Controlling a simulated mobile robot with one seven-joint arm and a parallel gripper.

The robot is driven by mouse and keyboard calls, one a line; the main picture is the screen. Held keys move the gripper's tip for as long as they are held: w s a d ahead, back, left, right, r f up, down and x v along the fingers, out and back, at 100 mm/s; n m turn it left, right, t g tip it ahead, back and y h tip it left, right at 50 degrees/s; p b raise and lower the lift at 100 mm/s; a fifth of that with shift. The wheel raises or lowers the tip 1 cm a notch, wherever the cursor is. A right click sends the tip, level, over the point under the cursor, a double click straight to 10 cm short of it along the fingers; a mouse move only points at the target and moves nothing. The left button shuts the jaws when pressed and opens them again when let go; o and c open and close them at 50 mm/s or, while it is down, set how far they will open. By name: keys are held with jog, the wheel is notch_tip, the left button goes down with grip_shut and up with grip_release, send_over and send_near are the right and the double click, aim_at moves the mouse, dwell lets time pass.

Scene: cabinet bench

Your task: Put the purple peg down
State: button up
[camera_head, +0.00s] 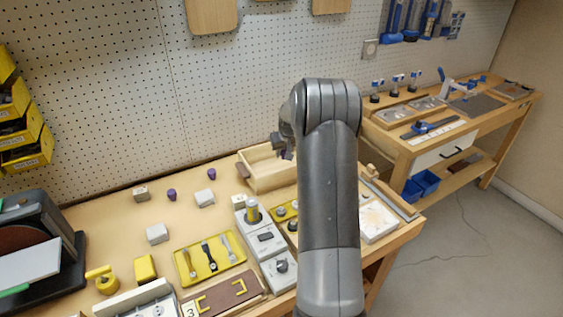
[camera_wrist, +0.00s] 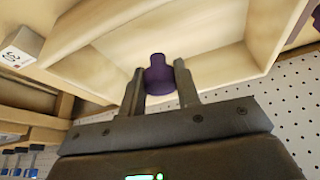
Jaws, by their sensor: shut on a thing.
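My gripper (camera_wrist: 158,88) is shut on a purple peg (camera_wrist: 159,70), which stands between the two fingers in the wrist view. Beyond the peg is the pale wooden tray (camera_wrist: 90,70), its walls and floor filling much of that view. In the head view, my gripper (camera_head: 285,148) is at the right part of the wooden tray (camera_head: 270,184), mostly hidden by my arm. I cannot tell whether the held peg touches the tray floor. Two other purple pegs, one on the left (camera_head: 171,195) and one on the right (camera_head: 211,174), stand on the bench.
Pale blocks (camera_head: 157,233) stand left of the tray on the bench. A yellow tray with tools (camera_head: 185,268) and a grey device with a yellow cylinder (camera_head: 253,212) are nearer the front. A pegboard wall (camera_head: 130,90) rises behind. My arm hides part of the bench.

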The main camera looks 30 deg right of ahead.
jog(key=shift+f, duration=3.35)
jog(key=o, duration=0.9)
jog(key=shift+f, duration=0.1)
jog(key=shift+o, duration=0.2)
